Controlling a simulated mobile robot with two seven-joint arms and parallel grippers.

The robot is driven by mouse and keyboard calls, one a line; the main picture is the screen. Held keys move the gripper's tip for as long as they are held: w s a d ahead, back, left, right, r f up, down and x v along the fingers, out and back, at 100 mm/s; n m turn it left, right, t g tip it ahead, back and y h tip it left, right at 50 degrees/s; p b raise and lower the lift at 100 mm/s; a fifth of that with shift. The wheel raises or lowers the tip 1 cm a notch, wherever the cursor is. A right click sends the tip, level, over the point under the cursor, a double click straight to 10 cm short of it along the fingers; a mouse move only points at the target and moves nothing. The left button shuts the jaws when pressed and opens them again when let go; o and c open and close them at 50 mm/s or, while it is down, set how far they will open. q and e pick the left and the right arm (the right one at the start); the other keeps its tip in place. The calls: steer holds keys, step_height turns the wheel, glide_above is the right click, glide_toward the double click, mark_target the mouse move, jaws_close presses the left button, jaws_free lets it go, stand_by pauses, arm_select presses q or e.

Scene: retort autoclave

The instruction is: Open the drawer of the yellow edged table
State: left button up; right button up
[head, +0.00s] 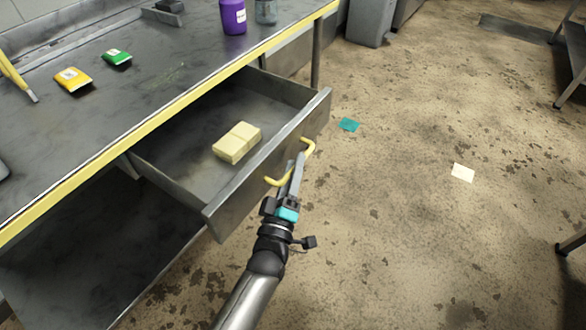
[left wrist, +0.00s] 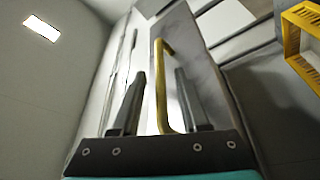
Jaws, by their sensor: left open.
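The yellow edged table (head: 120,140) is a grey metal bench with a yellow front edge, at the left of the head view. Its drawer (head: 185,180) is pulled well out and holds a pale yellow block (head: 237,142). A yellow bar handle (head: 308,145) is on the drawer front; the handle also shows in the left wrist view (left wrist: 160,85). My left gripper (head: 296,168) is at the handle, its fingers open on either side of the bar. I cannot tell whether a finger touches it. My right gripper is not in view.
On the tabletop are a yellow packet (head: 73,80), a green packet (head: 117,57) and a purple bottle (head: 233,16). The floor right of the drawer is mostly clear.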

arm_select(q)
steer(key=shift+s, duration=0.1)
steer(key=shift+s+a+f, duration=0.1)
steer(key=shift+s+a, duration=0.05)
steer(key=shift+s, duration=0.1)
steer(key=p+v, duration=0.2)
steer(key=v, duration=1.2)
steer(key=shift+s+p, duration=0.25)
steer(key=shift+p, duration=0.05)
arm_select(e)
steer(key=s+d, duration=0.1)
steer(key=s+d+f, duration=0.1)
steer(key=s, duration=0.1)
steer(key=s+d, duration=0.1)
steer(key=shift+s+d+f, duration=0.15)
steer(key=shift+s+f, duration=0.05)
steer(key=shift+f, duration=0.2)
